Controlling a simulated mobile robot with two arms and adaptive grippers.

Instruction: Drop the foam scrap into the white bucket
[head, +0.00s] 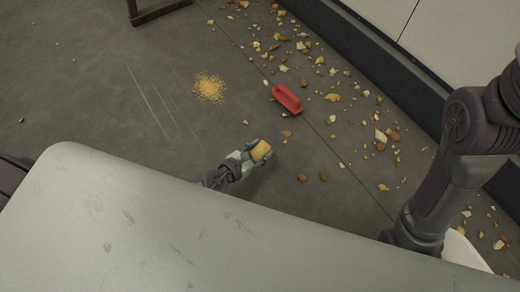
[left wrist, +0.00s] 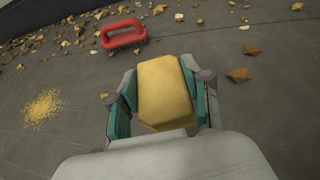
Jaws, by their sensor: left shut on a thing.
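The foam scrap, a yellow block (head: 261,149), is between the fingers of my left gripper (head: 256,151). In the left wrist view the foam scrap (left wrist: 165,91) fills the space between the two teal finger pads of my left gripper (left wrist: 162,98), which is shut on it. The gripper holds it over the grey floor, just beyond the grey tabletop's far edge. I see no white bucket for certain; a pale curved edge (head: 465,252) shows partly behind my right arm at the lower right. My right gripper is not in view.
A grey tabletop (head: 130,220) fills the lower part of the head view. A red handled object (head: 286,98) lies on the floor among scattered brown and yellow chips. A pile of yellow crumbs (head: 209,88) lies left of it. The floor at the left is mostly clear.

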